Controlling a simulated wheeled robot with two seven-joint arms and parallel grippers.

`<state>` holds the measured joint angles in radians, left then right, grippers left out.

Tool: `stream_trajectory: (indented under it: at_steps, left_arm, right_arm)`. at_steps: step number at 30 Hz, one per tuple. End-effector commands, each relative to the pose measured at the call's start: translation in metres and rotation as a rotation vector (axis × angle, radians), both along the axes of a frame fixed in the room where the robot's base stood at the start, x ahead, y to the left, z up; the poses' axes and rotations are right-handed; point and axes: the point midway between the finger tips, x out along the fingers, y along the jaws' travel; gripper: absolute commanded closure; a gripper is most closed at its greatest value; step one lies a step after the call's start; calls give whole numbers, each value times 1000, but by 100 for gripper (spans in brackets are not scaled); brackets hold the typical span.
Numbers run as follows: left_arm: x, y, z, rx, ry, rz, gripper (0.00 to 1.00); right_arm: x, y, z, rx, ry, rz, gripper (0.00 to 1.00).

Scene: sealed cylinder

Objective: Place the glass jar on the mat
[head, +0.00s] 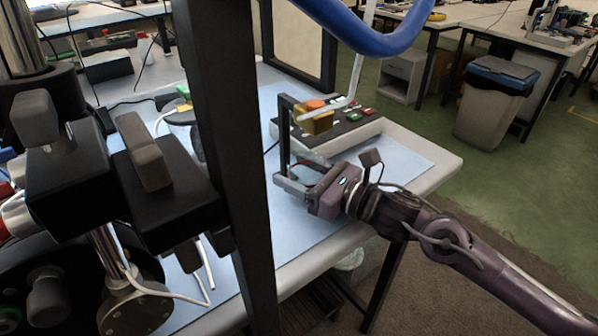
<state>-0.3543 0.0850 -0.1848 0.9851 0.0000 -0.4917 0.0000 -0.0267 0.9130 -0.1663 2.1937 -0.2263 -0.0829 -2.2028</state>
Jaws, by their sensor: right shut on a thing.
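My right gripper (297,183) comes in from the right, over the near right part of the table. It is shut, but I cannot make out what it holds. A dark upright frame part stands at its tip. I cannot clearly see the glass jar; the thick dark post hides part of the table beside the gripper. A light blue sheet (405,163) covers much of the tabletop; I cannot tell whether it is the mat. My left gripper is not in view.
The dark post (235,130) and black clamp apparatus (75,160) fill the left foreground. A blue tube (370,38) crosses the top. A low device with buttons (345,128) and a gold block (317,122) stand behind my gripper. The sheet's right end is clear.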

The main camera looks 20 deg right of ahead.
Motion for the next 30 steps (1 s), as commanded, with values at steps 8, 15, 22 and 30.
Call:
stream_trajectory:
  at_steps: [8,15,22,30]
  left_arm:
    - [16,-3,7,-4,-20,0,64]
    - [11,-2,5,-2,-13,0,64]
    - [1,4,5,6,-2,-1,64]
    - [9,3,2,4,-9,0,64]
  right_arm:
    - [0,0,-1,0,0,0,27]
    - [0,0,-1,0,0,0,20]
    - [0,0,4,0,0,0,20]
    - [-24,-18,-2,-4,6,0,20]
